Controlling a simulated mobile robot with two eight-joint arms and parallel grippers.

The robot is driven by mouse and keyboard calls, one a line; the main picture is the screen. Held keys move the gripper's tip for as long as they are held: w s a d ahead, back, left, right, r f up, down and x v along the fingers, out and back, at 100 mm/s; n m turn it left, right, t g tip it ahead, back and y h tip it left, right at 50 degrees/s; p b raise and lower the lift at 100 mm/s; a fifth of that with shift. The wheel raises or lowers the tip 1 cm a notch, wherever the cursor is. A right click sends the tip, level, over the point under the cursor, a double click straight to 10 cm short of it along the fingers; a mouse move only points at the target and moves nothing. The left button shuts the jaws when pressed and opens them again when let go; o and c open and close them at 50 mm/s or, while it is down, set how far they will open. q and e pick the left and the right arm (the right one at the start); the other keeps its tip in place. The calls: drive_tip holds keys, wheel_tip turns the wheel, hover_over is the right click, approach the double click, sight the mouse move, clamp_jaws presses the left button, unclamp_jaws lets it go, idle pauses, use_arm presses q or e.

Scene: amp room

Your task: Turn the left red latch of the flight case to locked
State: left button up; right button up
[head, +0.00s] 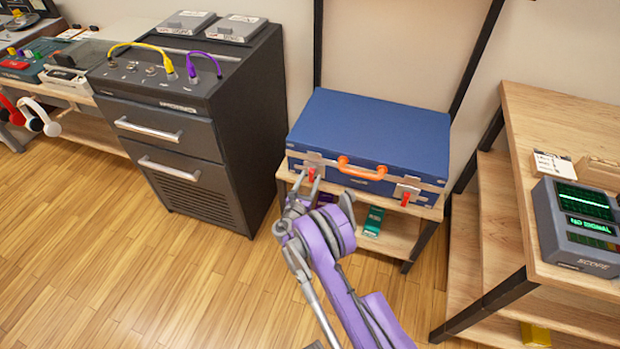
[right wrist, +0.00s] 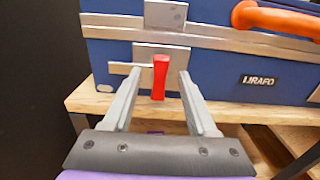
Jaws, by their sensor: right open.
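The blue flight case (head: 370,128) lies closed on a wooden shelf, with an orange handle (head: 362,168) on its front; the case also shows in the right wrist view (right wrist: 221,80). Its left red latch (head: 311,175) is upright on a metal plate, and in the right wrist view the latch (right wrist: 160,76) stands vertical between my fingers. The right red latch (head: 405,198) is at the case's front right. My right gripper (head: 307,184) is open in front of the left latch, one finger on each side; in the right wrist view the gripper (right wrist: 158,84) shows no clear contact. My left gripper is out of view.
A dark drawer cabinet (head: 190,130) with yellow and purple cables stands left of the case. A wooden bench (head: 565,120) with a scope (head: 580,225) is at the right. A green item (head: 373,221) lies on the lower shelf. The floor at left is clear.

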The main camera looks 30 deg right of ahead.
drive_tip(key=shift+w+d, duration=0.3)
drive_tip(key=shift+d, duration=0.05)
clamp_jaws()
